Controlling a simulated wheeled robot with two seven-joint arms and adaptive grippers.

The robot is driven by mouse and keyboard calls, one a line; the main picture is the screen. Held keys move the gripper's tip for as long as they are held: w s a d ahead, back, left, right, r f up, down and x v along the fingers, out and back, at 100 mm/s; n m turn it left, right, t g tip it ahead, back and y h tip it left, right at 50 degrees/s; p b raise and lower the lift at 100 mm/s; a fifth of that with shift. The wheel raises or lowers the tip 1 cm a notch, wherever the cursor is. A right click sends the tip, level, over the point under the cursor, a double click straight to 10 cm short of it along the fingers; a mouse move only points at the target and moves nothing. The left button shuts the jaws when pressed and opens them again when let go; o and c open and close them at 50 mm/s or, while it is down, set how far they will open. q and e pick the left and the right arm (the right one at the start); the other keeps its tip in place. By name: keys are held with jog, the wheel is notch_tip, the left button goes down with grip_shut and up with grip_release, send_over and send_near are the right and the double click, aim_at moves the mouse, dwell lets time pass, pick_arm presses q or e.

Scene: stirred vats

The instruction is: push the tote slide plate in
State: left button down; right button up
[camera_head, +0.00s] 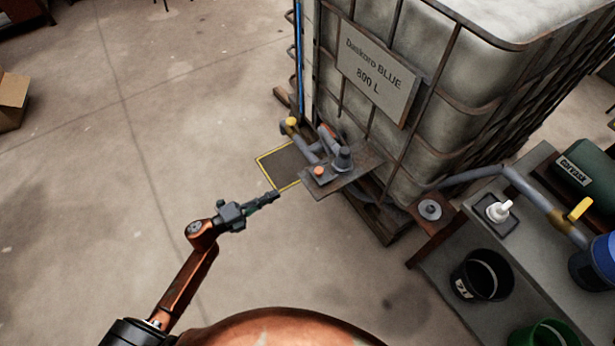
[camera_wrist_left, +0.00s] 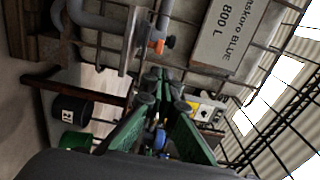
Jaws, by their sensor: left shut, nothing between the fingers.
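An orange cap (camera_head: 319,171) and a dark knob sit at the plate. My left gripper (camera_head: 276,194) is shut and empty, apart from the plate on its left side. In the left wrist view the closed fingertips (camera_wrist_left: 155,78) point toward the tote front, near the orange cap (camera_wrist_left: 157,46). My right gripper is out of view.
A yellow-edged dark floor patch (camera_head: 279,169) lies beneath the pipework. At right, a bench (camera_head: 520,245) carries a white-topped bottle, a pipe with a yellow handle and a green case (camera_head: 588,168).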

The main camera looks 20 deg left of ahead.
pick_arm(q)
jog(key=shift+b+x, duration=1.75)
jog(key=shift+x, duration=5.25)
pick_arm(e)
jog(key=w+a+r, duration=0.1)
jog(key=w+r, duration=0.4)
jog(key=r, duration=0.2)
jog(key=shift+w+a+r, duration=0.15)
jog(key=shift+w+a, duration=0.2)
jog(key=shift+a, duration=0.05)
